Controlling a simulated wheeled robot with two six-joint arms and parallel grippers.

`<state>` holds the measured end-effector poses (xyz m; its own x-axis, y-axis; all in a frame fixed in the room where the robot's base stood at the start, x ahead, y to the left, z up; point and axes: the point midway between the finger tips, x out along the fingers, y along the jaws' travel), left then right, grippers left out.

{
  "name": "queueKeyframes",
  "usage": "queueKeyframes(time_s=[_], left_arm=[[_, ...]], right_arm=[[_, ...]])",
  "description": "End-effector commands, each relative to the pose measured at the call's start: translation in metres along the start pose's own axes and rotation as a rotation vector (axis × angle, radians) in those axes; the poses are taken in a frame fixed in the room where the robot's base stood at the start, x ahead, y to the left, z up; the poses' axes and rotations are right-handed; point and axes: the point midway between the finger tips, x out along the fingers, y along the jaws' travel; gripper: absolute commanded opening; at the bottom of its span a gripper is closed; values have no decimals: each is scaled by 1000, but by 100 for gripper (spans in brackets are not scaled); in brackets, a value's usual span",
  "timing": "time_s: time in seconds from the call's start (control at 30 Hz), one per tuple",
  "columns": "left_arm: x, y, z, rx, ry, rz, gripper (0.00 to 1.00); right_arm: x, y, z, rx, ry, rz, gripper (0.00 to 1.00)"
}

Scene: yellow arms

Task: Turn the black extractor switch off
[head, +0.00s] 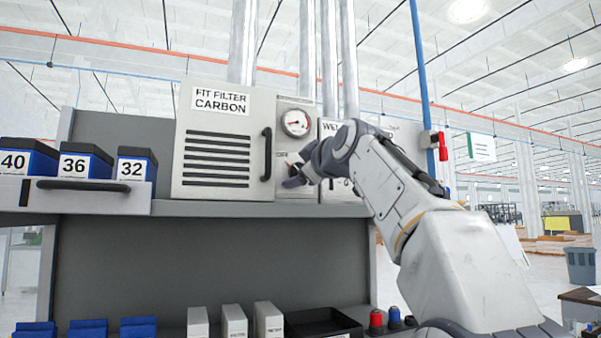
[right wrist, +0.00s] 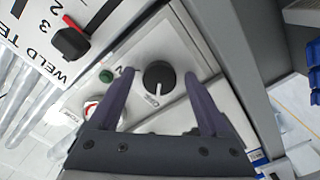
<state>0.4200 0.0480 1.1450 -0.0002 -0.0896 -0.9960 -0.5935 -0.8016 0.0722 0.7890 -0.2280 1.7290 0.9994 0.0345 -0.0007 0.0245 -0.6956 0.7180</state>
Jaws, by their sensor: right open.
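The black extractor switch (right wrist: 158,75) is a round knob with a white pointer line, on a light grey panel in the right wrist view. My right gripper (right wrist: 157,84) is open, with one purple-grey finger on each side of the knob. I cannot tell whether the fingers touch it. In the head view my right gripper (head: 293,179) is at the panel below the round gauge (head: 296,122) and hides the switch. My left gripper is in neither view.
A green button (right wrist: 106,76) sits beside the switch. A red and black knob (right wrist: 70,42) is on the neighbouring weld panel. The carbon filter box (head: 220,178) with its black handle (head: 267,154) stands left of the gripper. Blue numbered bins (head: 86,161) stand farther left.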

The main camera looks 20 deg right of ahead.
Motion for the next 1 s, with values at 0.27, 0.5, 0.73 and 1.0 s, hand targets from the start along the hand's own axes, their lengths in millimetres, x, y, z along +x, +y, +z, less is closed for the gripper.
queueKeyframes(time_s=[0.27,0.5,0.73,1.0], left_arm=[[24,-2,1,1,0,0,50],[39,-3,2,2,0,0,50],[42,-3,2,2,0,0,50],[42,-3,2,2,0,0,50]], right_arm=[[-42,-2,3,-1,2,5,81],[-86,-1,2,-2,0,4,81],[-103,0,1,-1,0,1,81],[-104,0,0,0,0,0,81]])
